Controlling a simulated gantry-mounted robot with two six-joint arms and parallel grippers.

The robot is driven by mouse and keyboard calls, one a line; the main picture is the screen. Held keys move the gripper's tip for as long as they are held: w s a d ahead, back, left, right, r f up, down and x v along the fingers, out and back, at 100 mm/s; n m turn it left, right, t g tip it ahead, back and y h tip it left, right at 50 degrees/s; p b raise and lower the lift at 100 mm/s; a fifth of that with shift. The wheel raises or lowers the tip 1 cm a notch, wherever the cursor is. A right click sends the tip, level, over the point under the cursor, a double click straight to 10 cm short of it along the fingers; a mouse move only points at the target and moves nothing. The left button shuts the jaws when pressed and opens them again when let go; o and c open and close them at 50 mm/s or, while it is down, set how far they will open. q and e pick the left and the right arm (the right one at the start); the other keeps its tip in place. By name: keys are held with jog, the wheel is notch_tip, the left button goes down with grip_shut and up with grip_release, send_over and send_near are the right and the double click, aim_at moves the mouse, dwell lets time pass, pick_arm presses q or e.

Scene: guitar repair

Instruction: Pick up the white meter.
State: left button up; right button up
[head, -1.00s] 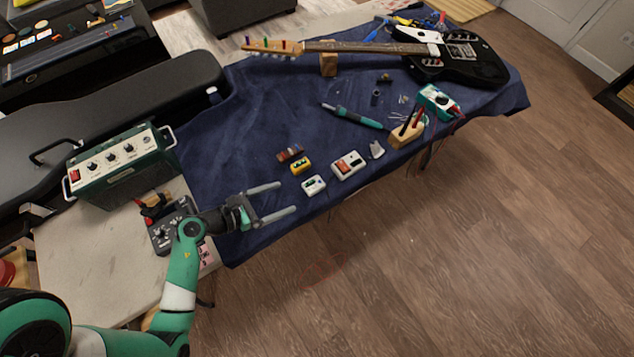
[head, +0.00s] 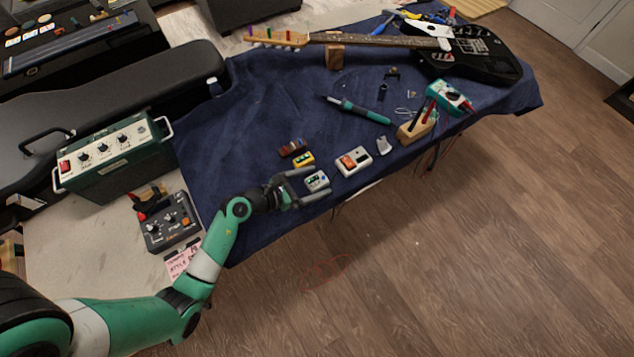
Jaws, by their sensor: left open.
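A small white meter (head: 317,181) with a green display lies on the blue cloth near the front edge of the table. My left gripper (head: 320,184) is open, with one finger on the far side of the small white meter and one on the near side. Whether the fingers touch it I cannot tell; they hide part of its edges. A larger white device (head: 353,161) with an orange part lies just to its right. My right gripper is not in view.
A yellow device (head: 303,159) and a dark reddish block (head: 293,147) lie just beyond the fingers. A wooden holder (head: 416,131), a teal meter (head: 450,97), a soldering iron (head: 358,111) and a guitar (head: 465,57) are farther right. The cloth's left middle is clear.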

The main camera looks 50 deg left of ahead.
aim_at(315, 181)
pick_arm(q)
jog(key=shift+w+f, duration=0.1)
jog(key=shift+w, duration=0.1)
grip_shut()
dwell(0.3)
jog(key=shift+r+p, duration=0.55)
jog(key=shift+r, duration=0.05)
notch_tip(315, 181, up, 3)
jog(key=shift+f+p, duration=0.1)
jog(key=shift+p, duration=1.15)
jog(key=s+d+r+p, duration=0.8)
jog(key=d+r+p, duration=0.1)
jog(key=d+p, duration=0.2)
jog(key=shift+d, duration=0.35)
